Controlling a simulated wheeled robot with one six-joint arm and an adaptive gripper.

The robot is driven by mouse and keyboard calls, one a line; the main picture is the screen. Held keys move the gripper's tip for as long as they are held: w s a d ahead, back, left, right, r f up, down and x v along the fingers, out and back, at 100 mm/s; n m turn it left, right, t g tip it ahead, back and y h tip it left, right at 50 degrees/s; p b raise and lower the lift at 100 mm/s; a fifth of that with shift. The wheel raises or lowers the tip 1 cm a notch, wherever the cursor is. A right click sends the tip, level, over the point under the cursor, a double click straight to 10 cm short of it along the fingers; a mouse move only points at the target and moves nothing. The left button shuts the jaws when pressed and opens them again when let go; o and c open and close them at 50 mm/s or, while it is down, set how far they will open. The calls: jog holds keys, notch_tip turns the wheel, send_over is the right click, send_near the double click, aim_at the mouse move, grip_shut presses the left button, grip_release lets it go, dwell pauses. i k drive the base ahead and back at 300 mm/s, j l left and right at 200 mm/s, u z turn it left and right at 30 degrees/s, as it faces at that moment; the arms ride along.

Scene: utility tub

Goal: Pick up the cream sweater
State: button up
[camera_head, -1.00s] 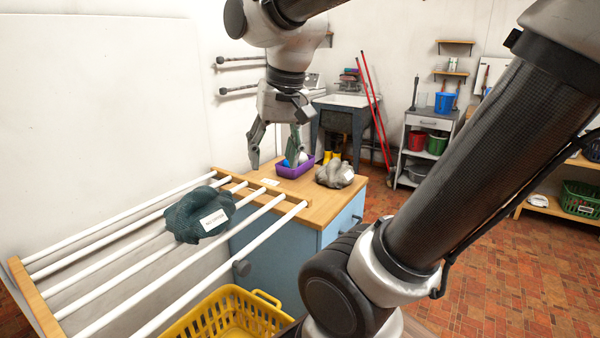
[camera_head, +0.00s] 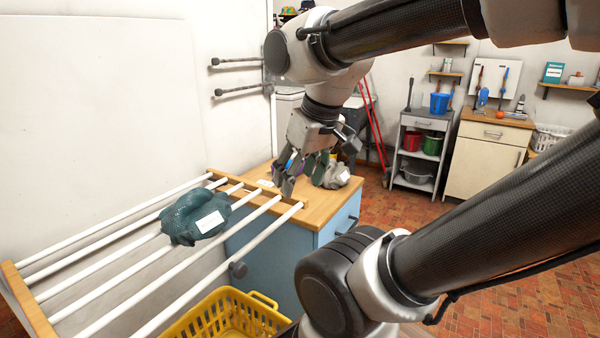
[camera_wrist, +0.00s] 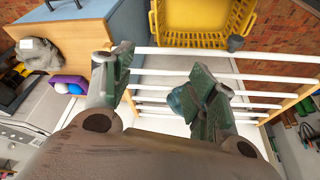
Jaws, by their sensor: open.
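A crumpled grey-beige bundle with a white label (camera_head: 338,176) lies on the wooden top of the blue cabinet; it is the palest garment in view, and I take it for the cream sweater. It also shows at the upper left of the wrist view (camera_wrist: 38,55). My gripper (camera_head: 303,180) is open and empty, pointing down between the rack's end and the bundle. In the head view it hides part of the bundle's left side. In the wrist view the fingers (camera_wrist: 165,75) are spread apart, with the bundle off to their left.
A dark teal garment with a white label (camera_head: 195,216) lies across the white bars of the drying rack (camera_head: 150,268). A purple tub (camera_wrist: 72,82) stands near the bundle. A yellow basket (camera_head: 228,312) stands below the rack. Brick-coloured floor (camera_head: 500,240) is open at right.

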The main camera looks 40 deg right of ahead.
aim_at(339, 175)
jog(key=i+l, duration=0.1)
jog(key=l, duration=0.3)
jog(key=l+z, duration=0.15)
jog(key=l, duration=0.2)
jog(key=i+l, duration=0.15)
jog(key=l, duration=0.25)
jog(key=i+l+z, duration=0.1)
jog(key=l, duration=0.25)
jog(key=i+l, duration=0.15)
jog(key=l, duration=0.2)
jog(key=z, duration=0.25)
jog(key=i, duration=0.05)
